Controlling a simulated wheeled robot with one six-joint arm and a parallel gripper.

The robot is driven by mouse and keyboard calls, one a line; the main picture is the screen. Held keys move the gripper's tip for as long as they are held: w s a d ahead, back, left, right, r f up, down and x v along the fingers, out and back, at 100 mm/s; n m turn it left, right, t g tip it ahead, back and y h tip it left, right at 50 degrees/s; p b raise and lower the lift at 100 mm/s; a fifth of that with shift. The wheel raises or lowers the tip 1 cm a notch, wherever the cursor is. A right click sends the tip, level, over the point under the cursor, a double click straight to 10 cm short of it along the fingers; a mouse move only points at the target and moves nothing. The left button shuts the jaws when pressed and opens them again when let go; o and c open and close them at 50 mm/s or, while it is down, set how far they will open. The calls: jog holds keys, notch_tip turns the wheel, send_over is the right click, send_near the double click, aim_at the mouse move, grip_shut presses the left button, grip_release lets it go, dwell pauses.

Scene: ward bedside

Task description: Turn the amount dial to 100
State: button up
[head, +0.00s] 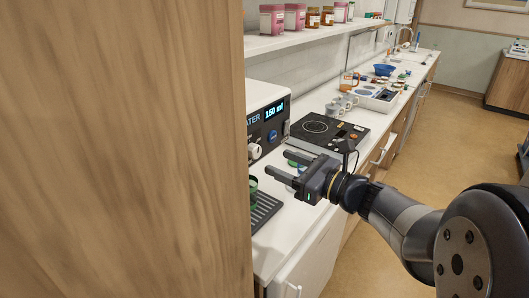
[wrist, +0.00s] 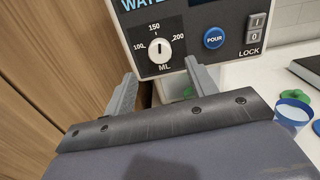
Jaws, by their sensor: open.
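The amount dial is a white knob (wrist: 158,49) on the black panel of the water dispenser (head: 262,97). Marks 100, 150 and 200 stand around it, and its pointer line aims up at 150. The dispenser's display (head: 274,109) reads 150 ml in the head view, where the knob (head: 254,151) shows low on the panel. My gripper (wrist: 160,72) is open and empty. Its two fingers point at the panel, one below each side of the knob, apart from it as far as I can tell.
A blue POUR button (wrist: 214,38) and a LOCK switch (wrist: 256,27) sit right of the dial. A wooden panel (head: 120,150) stands close on the left. A green cup (head: 253,187) is by the drip grille (head: 265,210). A black hob (head: 325,132) lies farther along the counter.

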aim_at(258, 153)
jog(key=x, duration=0.6)
jog(key=shift+a+p, duration=0.1)
jog(key=shift+p, duration=0.3)
jog(key=shift+c, duration=0.5)
jog(key=c, duration=0.9)
